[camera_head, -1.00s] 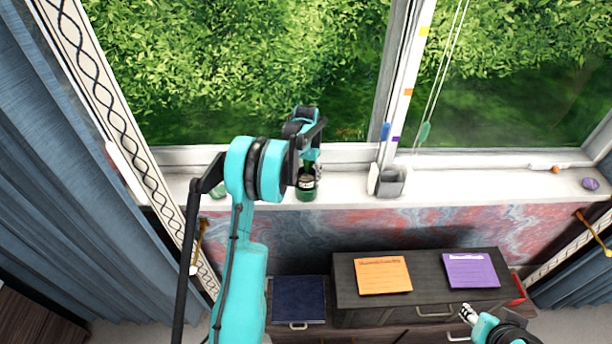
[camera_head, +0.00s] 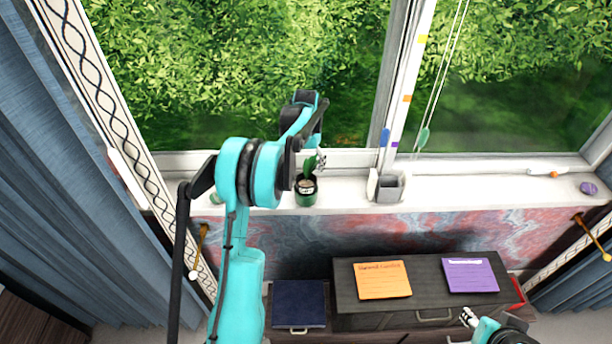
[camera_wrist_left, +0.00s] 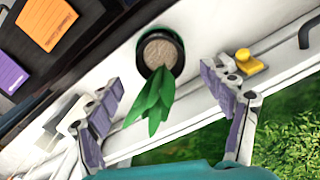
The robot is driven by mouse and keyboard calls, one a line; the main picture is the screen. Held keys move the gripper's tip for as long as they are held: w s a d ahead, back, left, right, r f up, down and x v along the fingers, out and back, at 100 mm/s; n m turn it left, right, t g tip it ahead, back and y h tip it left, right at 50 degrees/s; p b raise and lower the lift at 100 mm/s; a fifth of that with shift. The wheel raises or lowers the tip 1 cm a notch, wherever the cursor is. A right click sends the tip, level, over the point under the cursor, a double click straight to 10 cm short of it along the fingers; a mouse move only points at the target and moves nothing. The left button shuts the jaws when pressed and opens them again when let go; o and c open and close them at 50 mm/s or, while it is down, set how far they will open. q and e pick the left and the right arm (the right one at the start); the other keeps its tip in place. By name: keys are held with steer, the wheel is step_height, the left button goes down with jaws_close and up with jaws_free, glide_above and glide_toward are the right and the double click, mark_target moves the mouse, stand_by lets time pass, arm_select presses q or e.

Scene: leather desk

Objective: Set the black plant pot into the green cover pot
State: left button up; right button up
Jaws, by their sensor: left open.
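The green cover pot (camera_head: 306,199) stands upright on the windowsill. The black plant pot (camera_head: 307,178) appears to sit inside it, with only its dark rim, pale soil and green leaves showing at the top. In the left wrist view the black plant pot (camera_wrist_left: 179,42) shows as a dark ring around soil, and its leaves hang toward the camera between my fingers. My left gripper (camera_wrist_left: 160,80) is open, with a finger on each side of the leaves and clear of the rim. My right gripper (camera_head: 467,316) is small at the lower right, its jaws unclear.
A grey holder (camera_head: 390,187) stands on the sill right of the pots. The window frame and glass are close behind. A dark cabinet (camera_head: 420,303) with orange and purple notes is below. The sill is mostly free farther right.

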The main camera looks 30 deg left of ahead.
arm_select(q)
steer(key=s+d+r+t, duration=0.3)
steer(key=s+d+r, duration=0.85)
steer(key=r, duration=0.35)
steer(key=s+d+f+m+t, duration=0.1)
steer(key=s+d+f+t, duration=0.1)
steer(key=s+d, duration=0.3)
steer(key=s+d+f+t, duration=0.2)
steer(key=s+d, duration=0.3)
steer(key=s, duration=0.7)
steer(key=shift+f+m, duration=0.4)
steer(key=shift+f, duration=0.2)
steer(key=shift+s, duration=0.1)
